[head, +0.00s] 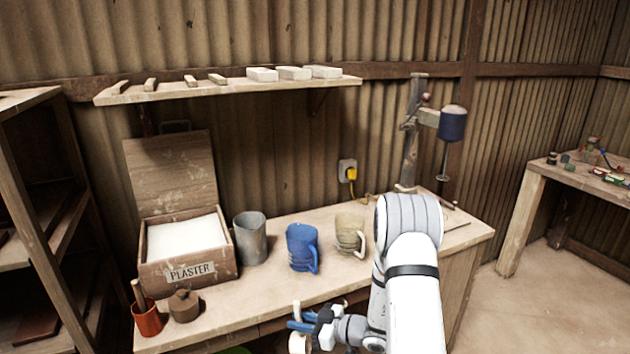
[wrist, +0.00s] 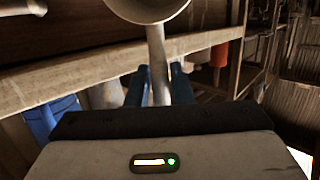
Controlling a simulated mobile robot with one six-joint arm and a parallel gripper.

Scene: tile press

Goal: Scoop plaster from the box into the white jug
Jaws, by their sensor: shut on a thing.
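The plaster box (head: 186,273) stands open on the bench's left half, its lid tilted back and white plaster (head: 186,237) inside. The white jug (head: 350,236), cream-coloured and stained, stands upright with its handle to the right. My gripper (head: 304,321) is at the bench's front edge, in front of the jugs and right of the box. Its blue fingers are shut on the handle of a pale scoop (wrist: 152,10); part of the scoop shows in the head view (head: 299,342). The inside of its bowl cannot be seen well. The jug's inside is hidden.
A blue jug (head: 302,249) and a grey metal jug (head: 250,240) stand between the box and the white jug. A drill press (head: 452,124) is at the right; a shelf (head: 230,91) hangs above.

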